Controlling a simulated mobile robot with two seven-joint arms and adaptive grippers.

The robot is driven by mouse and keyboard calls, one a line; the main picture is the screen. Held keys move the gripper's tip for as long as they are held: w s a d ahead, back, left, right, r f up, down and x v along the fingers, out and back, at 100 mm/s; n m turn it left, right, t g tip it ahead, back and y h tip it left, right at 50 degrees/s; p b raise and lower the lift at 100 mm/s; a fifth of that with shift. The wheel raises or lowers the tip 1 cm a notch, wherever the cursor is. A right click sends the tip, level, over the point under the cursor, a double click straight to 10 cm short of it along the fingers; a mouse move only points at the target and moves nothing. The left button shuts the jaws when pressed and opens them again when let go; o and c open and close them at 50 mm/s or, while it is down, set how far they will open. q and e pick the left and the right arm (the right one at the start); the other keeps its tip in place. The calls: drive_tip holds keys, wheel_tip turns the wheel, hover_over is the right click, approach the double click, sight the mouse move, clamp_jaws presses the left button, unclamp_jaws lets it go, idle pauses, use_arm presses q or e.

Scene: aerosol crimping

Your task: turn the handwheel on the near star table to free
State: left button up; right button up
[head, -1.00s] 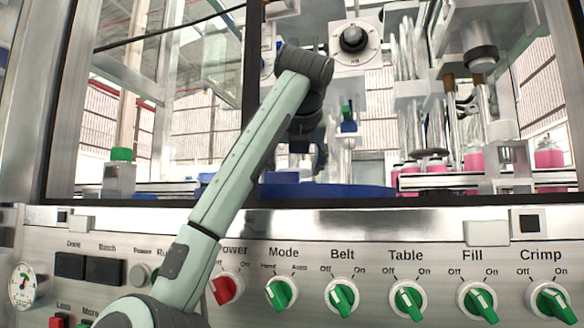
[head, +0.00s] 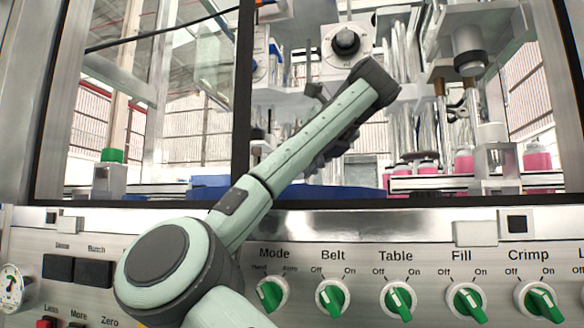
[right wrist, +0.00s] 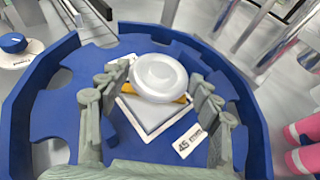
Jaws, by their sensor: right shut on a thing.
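The near star table is a blue notched disc (right wrist: 50,95) that fills most of the right wrist view; a blue edge (head: 345,193) also shows low behind the window in the head view. At its middle is the handwheel, a round white cap (right wrist: 160,75) over a square plate, with a yellow piece showing under it. My right gripper (right wrist: 155,88) has its grey fingers on either side of the handwheel and is shut on it. The contact itself is partly hidden. A label (right wrist: 188,140) lies in front of the plate. I do not see my left gripper.
A panel of switches, among them a green Belt switch (head: 333,298), runs below the window. Pink bottles (head: 537,157) stand on the right. A black knob (head: 346,41) is above. In the right wrist view a blue knob (right wrist: 13,43) is at left and pink bottles (right wrist: 300,145) at right.

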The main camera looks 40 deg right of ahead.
drive_tip(key=o, duration=1.2)
drive_tip(key=shift+c, duration=0.2)
drive_tip(key=v, duration=1.2)
